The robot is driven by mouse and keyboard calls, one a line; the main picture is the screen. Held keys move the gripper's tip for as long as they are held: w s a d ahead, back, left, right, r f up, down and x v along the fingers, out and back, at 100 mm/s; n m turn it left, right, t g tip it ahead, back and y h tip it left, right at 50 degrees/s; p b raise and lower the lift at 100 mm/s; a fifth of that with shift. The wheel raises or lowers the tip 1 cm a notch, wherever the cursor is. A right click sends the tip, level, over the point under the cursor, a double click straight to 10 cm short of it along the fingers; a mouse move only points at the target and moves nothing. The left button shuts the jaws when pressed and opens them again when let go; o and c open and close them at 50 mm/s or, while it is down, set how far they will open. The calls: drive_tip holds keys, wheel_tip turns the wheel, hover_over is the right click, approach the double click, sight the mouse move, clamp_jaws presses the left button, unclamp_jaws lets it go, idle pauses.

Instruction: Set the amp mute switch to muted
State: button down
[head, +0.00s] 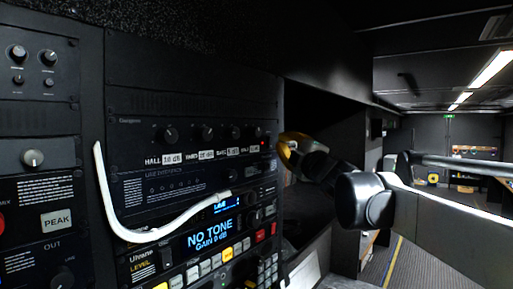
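The rack unit (190,108) that looks like the amp is a black panel with a row of knobs and white labels, one reading HALL. A small reddish part (266,143) sits at its right end; I cannot tell whether this is the mute switch or how it is set. My gripper (281,152), with a yellow-orange part showing, is at the right edge of this panel, close to the reddish part. I cannot tell whether it touches the panel. Its fingertips are too small and dark to show whether they are open or shut.
A white cable (106,205) hangs in a curve before the rack. Below, a display (210,233) reads NO TONE above lit buttons. Another panel (40,163) with knobs and a PEAK button stands at left. An aisle (408,262) is clear at right.

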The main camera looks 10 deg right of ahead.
drive_tip(key=shift+s+d+r, duration=0.2)
drive_tip(key=shift+s+d, duration=0.7)
drive_tip(key=shift+s+d+r, duration=0.15)
drive_tip(key=shift+s+d, duration=0.7)
drive_tip(key=shift+s, duration=0.05)
